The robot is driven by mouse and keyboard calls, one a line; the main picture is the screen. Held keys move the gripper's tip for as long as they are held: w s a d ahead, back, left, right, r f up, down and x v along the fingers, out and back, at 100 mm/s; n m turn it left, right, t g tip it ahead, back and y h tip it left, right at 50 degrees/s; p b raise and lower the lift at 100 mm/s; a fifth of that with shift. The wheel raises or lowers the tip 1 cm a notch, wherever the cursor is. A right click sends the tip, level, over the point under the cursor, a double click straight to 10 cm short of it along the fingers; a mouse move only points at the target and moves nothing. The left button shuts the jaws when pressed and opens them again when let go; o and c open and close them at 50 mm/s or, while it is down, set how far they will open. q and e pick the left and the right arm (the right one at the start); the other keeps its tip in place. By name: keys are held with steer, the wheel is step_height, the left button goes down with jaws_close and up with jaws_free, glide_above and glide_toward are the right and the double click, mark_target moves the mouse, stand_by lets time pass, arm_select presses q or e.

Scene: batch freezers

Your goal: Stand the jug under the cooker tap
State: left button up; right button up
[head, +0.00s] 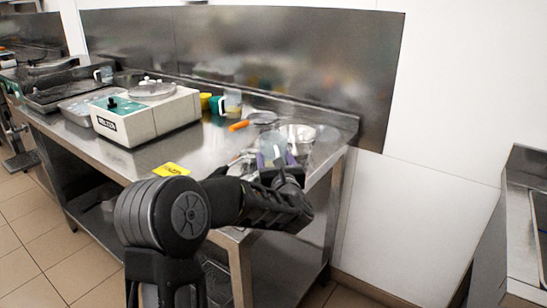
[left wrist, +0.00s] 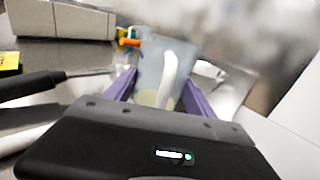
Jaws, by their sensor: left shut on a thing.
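The jug is a translucent pale vessel with a white handle. In the left wrist view the jug (left wrist: 152,62) stands between the purple fingers, its handle facing the camera. In the head view the jug (head: 272,146) is at the right end of the steel table. My left gripper (head: 276,160) is shut on it; in the left wrist view the gripper (left wrist: 157,97) shows both fingers against its sides. Whether the jug's base touches the table is hidden. No cooker tap can be made out. My right gripper is in neither view.
A steel table (head: 165,152) holds a white machine with a green panel (head: 148,115), a metal bowl (head: 298,134), an orange-handled tool (head: 239,126), coloured cups and another clear jug (head: 233,102). A yellow label (head: 171,170) lies near the front edge. A steel counter (head: 525,232) stands far right.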

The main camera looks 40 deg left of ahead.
arm_select(q)
step_height(320, 180, up, 10)
steer(key=shift+r, duration=0.1)
steer(key=shift+c, duration=0.2)
stand_by(0.3)
stand_by(0.5)
steer(key=w+d+f+m+t+h+p, duration=0.2)
steer(key=d+f+m+h+p, duration=0.15)
steer(key=d+f, duration=0.4)
steer(key=w+d+f+m+t+h+p, duration=0.1)
steer(key=d+f+m+t+h+p, duration=0.25)
steer(key=d, duration=0.65)
steer(key=s+d+f+m+h+p, duration=0.1)
steer(key=s+d+f+h+p, duration=0.1)
steer(key=d, duration=0.3)
steer(key=s+d+f+m+h+p, duration=0.1)
steer(key=s+d+h+p, duration=0.1)
steer(key=s+d+h, duration=0.2)
steer(key=shift+s+d+f, duration=0.2)
steer(key=shift+d+f, duration=0.2)
steer(key=shift+d, duration=0.75)
